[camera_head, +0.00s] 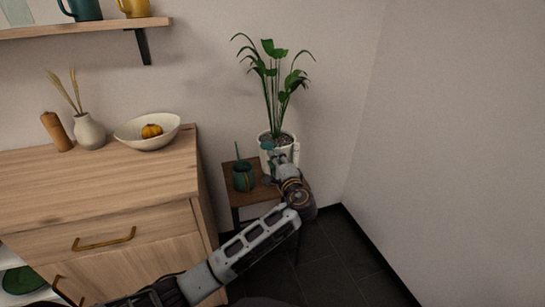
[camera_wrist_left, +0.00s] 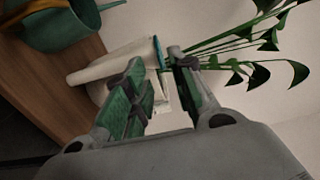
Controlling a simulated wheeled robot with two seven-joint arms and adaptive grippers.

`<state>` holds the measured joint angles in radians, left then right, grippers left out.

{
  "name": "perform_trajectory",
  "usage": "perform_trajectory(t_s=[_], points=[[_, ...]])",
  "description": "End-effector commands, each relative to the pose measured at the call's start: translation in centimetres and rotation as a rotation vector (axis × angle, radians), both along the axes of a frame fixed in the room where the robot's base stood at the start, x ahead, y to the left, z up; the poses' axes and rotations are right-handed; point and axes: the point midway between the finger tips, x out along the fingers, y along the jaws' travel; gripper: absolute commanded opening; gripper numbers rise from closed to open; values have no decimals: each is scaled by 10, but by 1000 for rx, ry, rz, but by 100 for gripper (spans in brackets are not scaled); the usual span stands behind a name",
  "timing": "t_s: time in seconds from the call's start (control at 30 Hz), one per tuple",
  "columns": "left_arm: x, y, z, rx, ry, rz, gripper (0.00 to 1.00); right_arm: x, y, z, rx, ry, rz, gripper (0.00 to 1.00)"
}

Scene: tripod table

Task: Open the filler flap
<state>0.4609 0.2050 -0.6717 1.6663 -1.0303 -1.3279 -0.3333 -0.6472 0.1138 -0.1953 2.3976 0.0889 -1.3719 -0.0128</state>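A white plant pot (camera_head: 265,151) with a leafy plant stands on a small wooden table in the head view. A white upright piece (camera_head: 296,153) shows at the pot's right side, perhaps its filler; I cannot make out a flap. My left gripper (camera_head: 279,158) is in front of the pot and hides part of it. In the left wrist view the green-padded fingers of this gripper (camera_wrist_left: 157,62) are apart, with the white pot (camera_wrist_left: 118,60) beyond them. A thin teal edge (camera_wrist_left: 158,52) shows between the fingertips; contact is unclear. My right gripper is out of view.
A dark green watering can (camera_head: 243,178) with a spout stands left of the pot on the small table (camera_head: 262,196); it also shows in the left wrist view (camera_wrist_left: 60,28). A wooden cabinet (camera_head: 110,183) stands to the left. Walls are close behind and to the right.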

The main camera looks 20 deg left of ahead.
Motion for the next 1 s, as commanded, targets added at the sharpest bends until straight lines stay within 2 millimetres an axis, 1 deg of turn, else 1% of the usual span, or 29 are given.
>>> perform_trajectory(t_s=[0.03, 0.1, 0.3, 0.47, 0.73, 0.77, 0.93, 1.0], points=[[6, 5, -1, 1, -1, 2, 25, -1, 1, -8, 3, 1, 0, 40], [13, 10, 0, 1, -1, 2, 25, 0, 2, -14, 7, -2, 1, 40], [28, 19, -1, 1, 1, 1, 25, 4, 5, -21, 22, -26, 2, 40], [32, 22, 0, 0, 0, 0, 25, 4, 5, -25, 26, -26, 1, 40], [33, 23, 0, 0, 0, 0, 25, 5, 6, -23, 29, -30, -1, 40], [33, 23, 0, 0, 0, 0, 24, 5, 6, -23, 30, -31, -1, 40], [33, 23, 0, -1, 1, 0, 2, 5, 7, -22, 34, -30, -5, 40], [33, 23, 0, -1, 1, 0, 0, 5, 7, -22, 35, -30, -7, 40]])
